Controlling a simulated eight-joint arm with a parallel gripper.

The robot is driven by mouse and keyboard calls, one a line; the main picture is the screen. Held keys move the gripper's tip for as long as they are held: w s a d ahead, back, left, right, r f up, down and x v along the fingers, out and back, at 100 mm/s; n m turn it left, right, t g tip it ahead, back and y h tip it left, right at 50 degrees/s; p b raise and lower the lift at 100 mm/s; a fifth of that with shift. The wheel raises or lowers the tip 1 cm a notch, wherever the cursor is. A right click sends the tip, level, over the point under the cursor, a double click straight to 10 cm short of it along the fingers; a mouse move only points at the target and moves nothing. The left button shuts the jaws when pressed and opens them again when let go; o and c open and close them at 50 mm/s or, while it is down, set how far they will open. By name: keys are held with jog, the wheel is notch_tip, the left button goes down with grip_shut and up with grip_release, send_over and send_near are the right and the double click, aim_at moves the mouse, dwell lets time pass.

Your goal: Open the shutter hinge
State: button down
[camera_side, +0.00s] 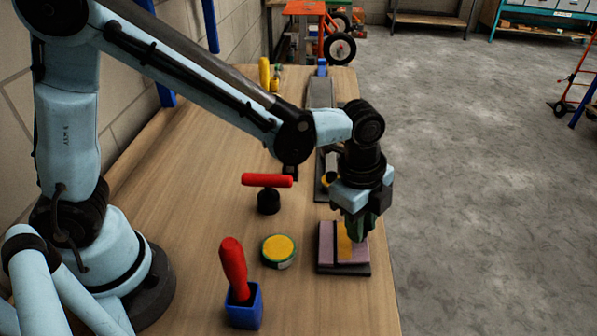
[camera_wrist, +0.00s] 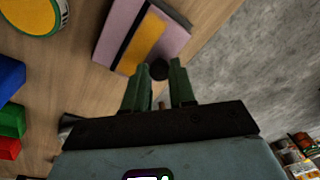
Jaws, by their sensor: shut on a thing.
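The shutter hinge (camera_side: 327,245) appears as a flat pinkish panel with a black strip and a yellow-orange section on a dark base, near the table's right edge. It also shows at the top of the wrist view (camera_wrist: 119,28). My gripper (camera_side: 357,236) points down at the panel's right side. In the wrist view, my two green fingers (camera_wrist: 162,82) stand either side of a small dark round knob (camera_wrist: 160,69) at the panel's near edge. They are shut on this knob. In the side view my gripper hides the knob and part of the panel.
A yellow-topped tin (camera_side: 278,249) and a blue holder with a red handle (camera_side: 243,303) stand left of the panel. A red T-handled tool (camera_side: 267,186) stands behind the tin. Bare tabletop (camera_side: 185,200) lies further left; the table's right edge is close to the panel.

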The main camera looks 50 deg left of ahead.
jog(key=shift+w+d+f+g+y, duration=0.2)
jog(key=shift+d+f+g+y, duration=0.05)
jog(key=shift+g+y, duration=0.15)
dwell(0.3)
jog(key=c, duration=0.9)
grip_release()
jog(key=shift+c, duration=0.2)
notch_tip(320, 180, up, 12)
jog(key=shift+s+a, duration=0.1)
